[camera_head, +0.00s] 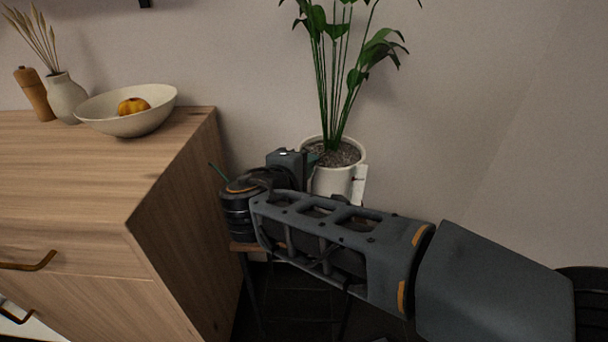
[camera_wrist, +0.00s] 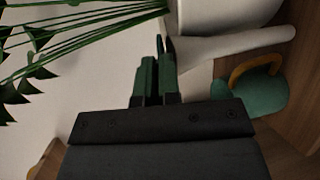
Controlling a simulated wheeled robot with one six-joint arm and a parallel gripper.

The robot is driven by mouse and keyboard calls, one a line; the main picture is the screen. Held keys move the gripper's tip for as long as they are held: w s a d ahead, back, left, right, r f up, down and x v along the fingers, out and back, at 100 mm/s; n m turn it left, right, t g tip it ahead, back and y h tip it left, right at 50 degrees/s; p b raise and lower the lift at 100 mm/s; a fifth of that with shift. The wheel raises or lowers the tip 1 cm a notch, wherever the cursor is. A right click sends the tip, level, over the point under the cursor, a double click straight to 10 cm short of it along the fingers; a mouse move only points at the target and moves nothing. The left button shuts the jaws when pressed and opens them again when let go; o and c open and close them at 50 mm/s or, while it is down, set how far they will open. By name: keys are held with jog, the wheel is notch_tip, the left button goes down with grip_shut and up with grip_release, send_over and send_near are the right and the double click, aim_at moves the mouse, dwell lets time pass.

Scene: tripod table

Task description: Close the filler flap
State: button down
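A white plant pot (camera_head: 330,182) stands on a small table behind my arm. A narrow white piece (camera_head: 359,186) sticks up at its right side; I cannot tell whether this is the filler flap. In the wrist view the pot (camera_wrist: 225,14) is at the top, with a long pale part (camera_wrist: 235,47) beside it. A thin grey piece (camera_wrist: 161,44) shows at my fingertips; I cannot make out what it is or whether they touch it. My gripper (camera_wrist: 155,62) has its green fingers close together, with nothing clearly held.
A wooden cabinet (camera_head: 180,215) stands close on the left, with a bowl (camera_head: 150,118) on top. Plant leaves (camera_head: 380,48) rise above the pot. In the wrist view a green object (camera_wrist: 255,97) with an orange handle is at the right. A wall is behind.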

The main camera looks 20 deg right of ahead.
dwell(0.4)
jog(key=c, duration=1.3)
grip_release()
jog(key=p+v, duration=0.2)
jog(key=v, duration=0.5)
jog(key=p+v, duration=0.1)
jog(key=v, duration=0.6)
jog(key=shift+f+p, duration=0.2)
jog(key=shift+p, duration=0.2)
jog(key=shift+r, duration=0.1)
